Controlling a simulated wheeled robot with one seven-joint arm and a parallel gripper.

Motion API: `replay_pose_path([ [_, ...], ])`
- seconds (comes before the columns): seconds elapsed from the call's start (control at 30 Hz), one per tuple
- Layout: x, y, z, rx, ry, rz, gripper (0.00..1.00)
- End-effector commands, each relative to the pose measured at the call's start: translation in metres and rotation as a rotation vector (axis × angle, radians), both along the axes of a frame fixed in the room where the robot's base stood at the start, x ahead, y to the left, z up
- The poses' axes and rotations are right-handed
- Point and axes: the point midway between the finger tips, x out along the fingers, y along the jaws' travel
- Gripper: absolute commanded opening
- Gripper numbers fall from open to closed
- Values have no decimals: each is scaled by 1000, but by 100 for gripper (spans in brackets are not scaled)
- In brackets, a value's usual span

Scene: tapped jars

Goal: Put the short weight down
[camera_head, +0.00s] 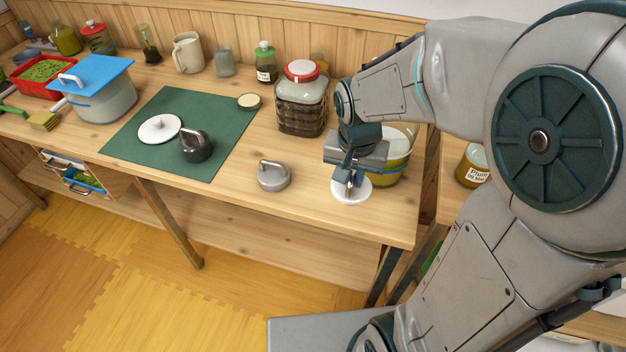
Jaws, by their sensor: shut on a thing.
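A grey weight with a loop handle (272,180) stands on bare wood left of my gripper. A black weight with a handle (197,152) stands on the green mat (225,111), beside a white knobbed lid (150,133).
A large red-lidded jar (302,100) stands behind the grey weight. A pot under a blue board (104,102), a mug (188,54) and several jars line the back and left. The table's front edge (330,228) is close. Bare wood lies around the grey weight.

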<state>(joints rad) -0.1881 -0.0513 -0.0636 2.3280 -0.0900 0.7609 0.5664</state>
Motion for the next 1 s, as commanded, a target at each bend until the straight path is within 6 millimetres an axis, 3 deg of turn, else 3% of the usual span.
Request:
replay_pose_path([
  [0.17,6,9,-8,0,2,-6,0],
  [0.7,78,61,-60,0,1,-7,0],
  [1.0,90,69,-79,0,2,-8,0],
])
